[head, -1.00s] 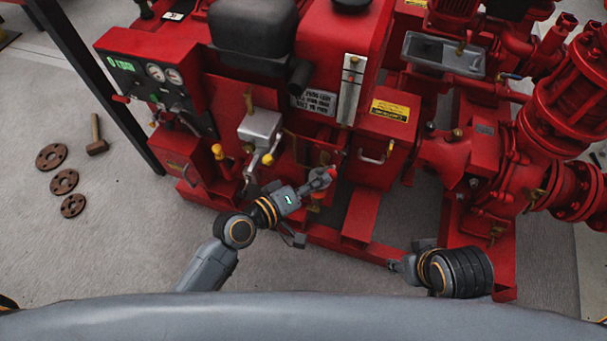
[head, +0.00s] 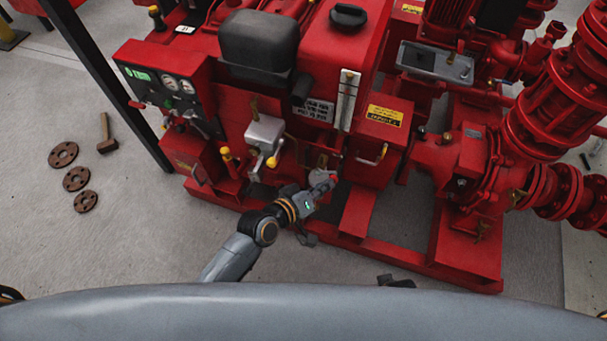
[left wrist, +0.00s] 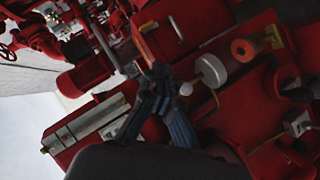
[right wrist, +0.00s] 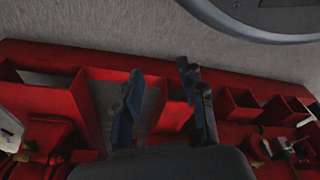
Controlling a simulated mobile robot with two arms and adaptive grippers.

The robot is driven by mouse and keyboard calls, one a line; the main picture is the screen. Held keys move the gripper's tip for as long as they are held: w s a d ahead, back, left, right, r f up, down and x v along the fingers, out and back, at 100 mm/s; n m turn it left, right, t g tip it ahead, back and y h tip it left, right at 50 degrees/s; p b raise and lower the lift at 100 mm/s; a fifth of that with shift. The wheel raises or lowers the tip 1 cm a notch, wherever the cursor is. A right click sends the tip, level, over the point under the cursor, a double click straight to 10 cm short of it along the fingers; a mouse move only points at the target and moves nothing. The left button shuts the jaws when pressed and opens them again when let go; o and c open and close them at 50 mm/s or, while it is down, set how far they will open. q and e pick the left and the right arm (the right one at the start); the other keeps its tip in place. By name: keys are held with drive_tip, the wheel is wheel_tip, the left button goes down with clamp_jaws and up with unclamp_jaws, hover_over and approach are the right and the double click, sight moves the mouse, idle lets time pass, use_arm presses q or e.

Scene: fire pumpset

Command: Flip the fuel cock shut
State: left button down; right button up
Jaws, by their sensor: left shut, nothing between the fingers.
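My left gripper (head: 322,182) is at the front of the red pumpset, below the vertical gauge strip. In the left wrist view its dark fingers (left wrist: 160,78) are together and empty. A pale round disc (left wrist: 213,70) and a red-orange cylinder (left wrist: 243,50) are just to the right of the fingertips. Whether the fingers touch anything is unclear. My right gripper (right wrist: 163,100) is open and empty, over the red base frame.
A grey box with yellow-knobbed levers (head: 264,132) is left of my left gripper. The control panel (head: 165,85) is further left. A red box with a yellow label (head: 383,116) is to the right. The concrete floor on the left holds flanges (head: 76,179) and a hammer (head: 107,137).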

use_arm(q)
drive_tip(key=shift+d+f+p, duration=0.3)
drive_tip(key=shift+d+f, duration=0.05)
use_arm(e)
drive_tip(key=s+f, duration=0.2)
drive_tip(key=shift+s+d+f, duration=0.15)
drive_tip(key=shift+f, duration=0.15)
use_arm(q)
drive_tip(key=shift+w+a+f+b, duration=0.15)
drive_tip(key=shift+a+f+b, duration=0.25)
drive_tip(key=shift+a, duration=0.3)
use_arm(e)
drive_tip(key=shift+w+r, duration=0.85)
drive_tip(key=shift+r, duration=0.2)
use_arm(q)
drive_tip(key=v, duration=1.2)
